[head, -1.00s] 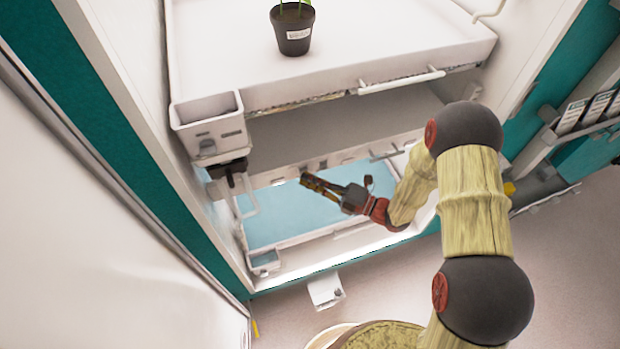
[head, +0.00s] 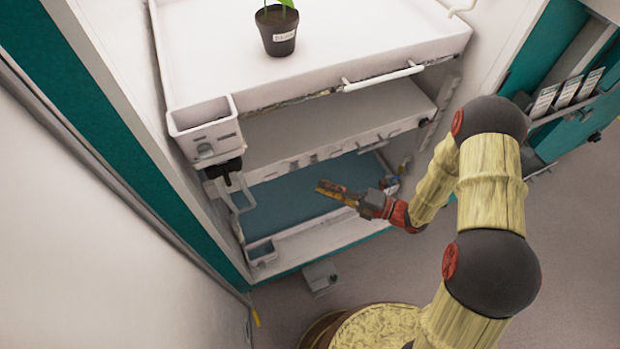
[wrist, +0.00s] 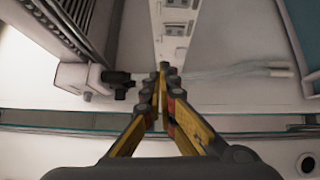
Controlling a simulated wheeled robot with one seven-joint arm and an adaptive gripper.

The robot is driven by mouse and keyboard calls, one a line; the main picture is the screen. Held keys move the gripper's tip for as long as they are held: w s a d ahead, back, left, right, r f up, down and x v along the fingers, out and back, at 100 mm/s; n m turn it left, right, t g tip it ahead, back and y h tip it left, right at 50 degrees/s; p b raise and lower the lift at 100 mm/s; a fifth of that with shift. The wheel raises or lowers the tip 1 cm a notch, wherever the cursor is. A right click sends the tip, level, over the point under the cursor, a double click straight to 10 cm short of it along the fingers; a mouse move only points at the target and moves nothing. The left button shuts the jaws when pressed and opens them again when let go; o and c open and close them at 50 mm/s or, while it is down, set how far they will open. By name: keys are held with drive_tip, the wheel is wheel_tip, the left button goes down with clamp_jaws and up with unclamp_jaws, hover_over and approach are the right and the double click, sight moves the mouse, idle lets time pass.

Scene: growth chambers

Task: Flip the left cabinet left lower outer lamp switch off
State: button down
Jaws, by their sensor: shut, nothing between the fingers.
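The left cabinet's lower bay (head: 285,205) is dim, with a blue floor and no bright light in it. A row of small fittings (head: 293,162) lies along the shelf edge above it; which one is the left lower outer lamp switch I cannot tell. In the wrist view a white strip (wrist: 177,50) with several small switch-like plates (wrist: 176,27) runs up beyond the fingertips. My gripper (head: 319,187) is shut and empty, in front of the lower bay and below the shelf edge. It also shows in the wrist view (wrist: 164,72), fingertips together, apparently clear of the plates.
A potted plant (head: 277,32) stands on the upper tray (head: 350,45). A white box (head: 205,125) and a black bracket (head: 222,170) sit at the tray's left corner. A small grey box (head: 321,277) lies on the floor. The floor to the right is clear.

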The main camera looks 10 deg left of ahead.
drive_tip(key=shift+v, duration=1.8)
drive_tip(key=shift+r, duration=0.25)
